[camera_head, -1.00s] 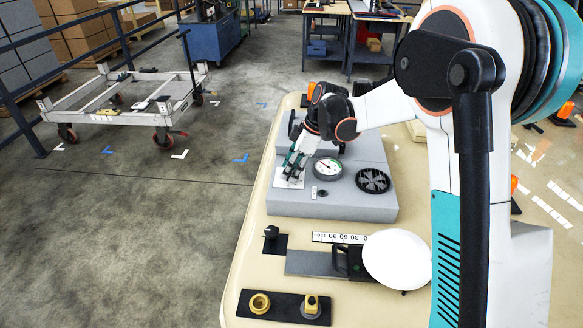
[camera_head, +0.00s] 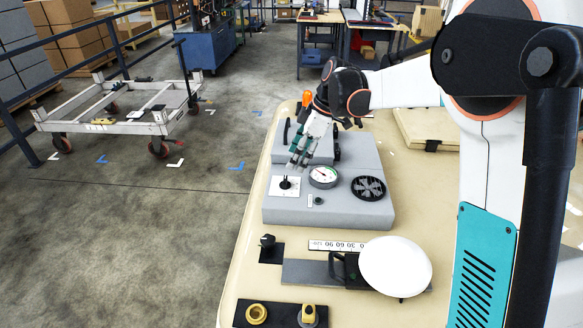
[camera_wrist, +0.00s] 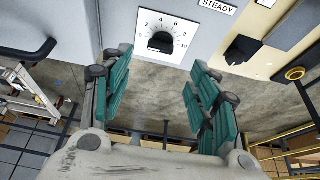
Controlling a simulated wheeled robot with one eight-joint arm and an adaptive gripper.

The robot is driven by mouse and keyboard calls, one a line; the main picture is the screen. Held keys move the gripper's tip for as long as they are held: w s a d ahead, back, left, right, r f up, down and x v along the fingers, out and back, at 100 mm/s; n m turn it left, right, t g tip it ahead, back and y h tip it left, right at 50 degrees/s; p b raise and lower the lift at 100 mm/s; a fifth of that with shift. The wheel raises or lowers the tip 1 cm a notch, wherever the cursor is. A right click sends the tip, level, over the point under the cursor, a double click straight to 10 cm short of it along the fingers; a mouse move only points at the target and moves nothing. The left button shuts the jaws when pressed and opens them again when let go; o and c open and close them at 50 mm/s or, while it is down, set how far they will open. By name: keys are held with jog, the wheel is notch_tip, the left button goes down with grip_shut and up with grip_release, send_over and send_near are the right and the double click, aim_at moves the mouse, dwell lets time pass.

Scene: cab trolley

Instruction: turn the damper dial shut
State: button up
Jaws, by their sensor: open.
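The dial is a black knob on a white square plate numbered up to 10, at the left of the grey panel block in the head view (camera_head: 286,184). In the wrist view, the knob (camera_wrist: 160,42) sits at the top centre. Which number it points at is not clear. My gripper (camera_head: 296,162) is above and just behind the dial in the head view, fingers pointing down, apart from the knob. In the wrist view my gripper (camera_wrist: 159,62) is open and empty, one green-padded finger on either side of the knob's line.
A round gauge (camera_head: 323,176) and a black vent wheel (camera_head: 368,188) are close right of the dial. A small black button (camera_head: 318,201) is in front. A white disc (camera_head: 395,266), a black knob (camera_head: 267,241) and yellow fittings (camera_head: 257,313) are nearer on the bench.

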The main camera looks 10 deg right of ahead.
jog(key=shift+v, duration=1.7)
